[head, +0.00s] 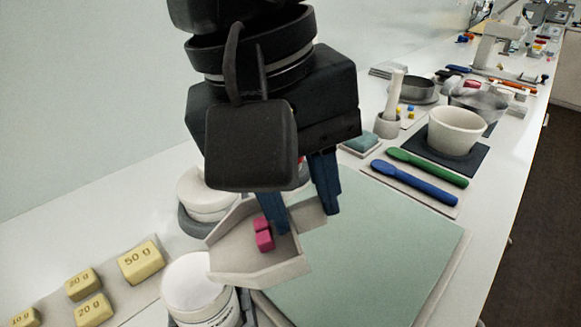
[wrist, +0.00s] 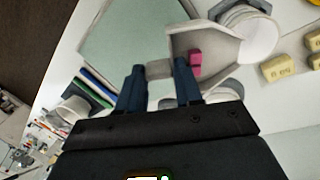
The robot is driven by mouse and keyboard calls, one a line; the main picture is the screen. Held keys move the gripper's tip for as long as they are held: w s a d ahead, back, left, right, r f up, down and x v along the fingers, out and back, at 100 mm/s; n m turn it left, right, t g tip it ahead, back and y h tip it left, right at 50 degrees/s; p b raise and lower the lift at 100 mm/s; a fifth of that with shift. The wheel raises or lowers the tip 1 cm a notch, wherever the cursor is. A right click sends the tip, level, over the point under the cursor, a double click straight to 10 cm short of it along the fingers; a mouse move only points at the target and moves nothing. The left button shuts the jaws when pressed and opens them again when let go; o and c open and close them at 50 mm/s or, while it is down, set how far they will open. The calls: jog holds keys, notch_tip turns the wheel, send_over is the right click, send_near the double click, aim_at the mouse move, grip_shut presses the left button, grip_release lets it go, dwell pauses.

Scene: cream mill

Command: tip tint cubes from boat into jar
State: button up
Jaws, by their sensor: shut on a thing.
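My gripper (head: 298,208) is shut on the tab at one end of the pale grey boat (head: 262,272). In the wrist view the tab (wrist: 160,69) sits between the two blue fingers (wrist: 157,82). The boat is held up, and two pink tint cubes (head: 264,240) lie inside it, close to the near finger. The white jar (head: 203,282) stands at the lower left, with label print on its side. In the wrist view the jar's round white top (wrist: 261,40) shows just beyond the boat's outer end. The boat partly covers it in both views.
A white round thing on a grey base (head: 200,212) stands behind the boat. Yellow weights (head: 141,261) lie at left.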

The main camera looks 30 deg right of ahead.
jog(key=shift+w+a+r+g+h+p, duration=0.2)
jog(key=shift+a+r+h+p, duration=0.3)
jog(key=shift+h+p, duration=0.2)
jog(key=shift+w+a+r+g+h+p, duration=0.1)
jog(key=shift+a+r+g+h+p, duration=0.1)
jog(key=shift+a+r+h+p, duration=0.45)
jog(key=shift+a+f+h, duration=0.15)
jog(key=shift+h, duration=0.4)
jog(key=shift+w+a+r+g+h+p, duration=0.2)
jog(key=shift+a+r+h, duration=0.15)
jog(key=shift+a+h, duration=0.3)
jog(key=shift+w+a+r+g+h+p, duration=0.1)
jog(key=shift+a+r+g+h+p, duration=0.15)
jog(key=shift+a+h, duration=0.35)
jog(key=shift+w+a+r+g+h+p, duration=0.15)
jog(key=shift+a+h+p, duration=0.15)
jog(key=shift+h+p, duration=0.25)
jog(key=shift+w+a+r+g+h+p, duration=0.1)
jog(key=shift+a+h+p, duration=0.15)
jog(key=shift+h+p, duration=0.25)
jog(key=shift+a, duration=0.1)
jog(key=shift+p, duration=0.3)
notch_tip(320, 180, up, 3)
jog(key=p, duration=0.3)
